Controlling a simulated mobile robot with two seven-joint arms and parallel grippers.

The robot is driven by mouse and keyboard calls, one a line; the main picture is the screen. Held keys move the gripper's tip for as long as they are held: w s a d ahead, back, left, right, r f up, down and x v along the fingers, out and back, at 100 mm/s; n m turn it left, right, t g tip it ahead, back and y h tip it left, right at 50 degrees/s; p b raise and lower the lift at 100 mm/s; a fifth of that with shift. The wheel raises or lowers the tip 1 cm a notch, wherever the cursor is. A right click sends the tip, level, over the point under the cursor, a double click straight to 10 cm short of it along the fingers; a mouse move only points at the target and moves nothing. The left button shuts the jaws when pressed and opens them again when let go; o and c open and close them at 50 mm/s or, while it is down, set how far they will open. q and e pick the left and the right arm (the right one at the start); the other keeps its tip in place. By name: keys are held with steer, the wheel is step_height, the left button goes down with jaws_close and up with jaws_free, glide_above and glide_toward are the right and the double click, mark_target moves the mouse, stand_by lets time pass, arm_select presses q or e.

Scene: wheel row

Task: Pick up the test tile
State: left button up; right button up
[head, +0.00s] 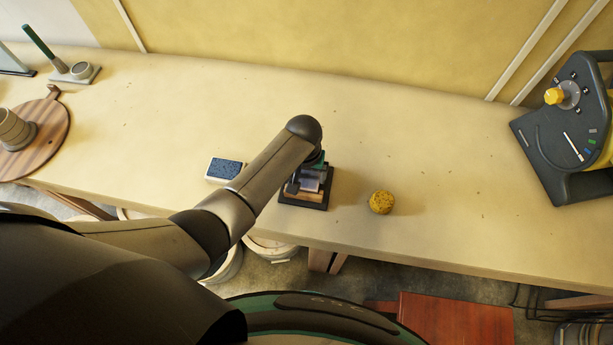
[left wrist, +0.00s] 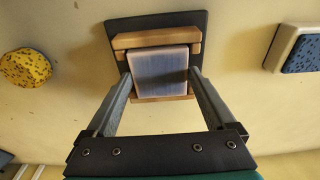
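The test tile (left wrist: 158,68) is a pale lavender-grey square in a wooden holder (left wrist: 157,39) on a dark base (left wrist: 190,19). In the head view the tile (head: 309,184) shows partly under my left gripper (head: 312,178), with the dark base (head: 322,203) around it. In the left wrist view, the fingers of my left gripper (left wrist: 160,78) are apart, one on each side of the tile. Whether they touch its sides I cannot tell. My right gripper is not in view.
A yellow speckled round sponge (head: 381,202) sits right of the holder. A blue-topped block (head: 225,169) lies to its left. A dark control panel (head: 571,130) stands far right; a round wooden board (head: 49,140) lies far left. The table (head: 440,150) is clear behind.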

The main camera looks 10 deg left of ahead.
arm_select(q)
steer(key=c, duration=1)
steer(key=shift+o, duration=0.2)
steer(key=shift+r, duration=0.1)
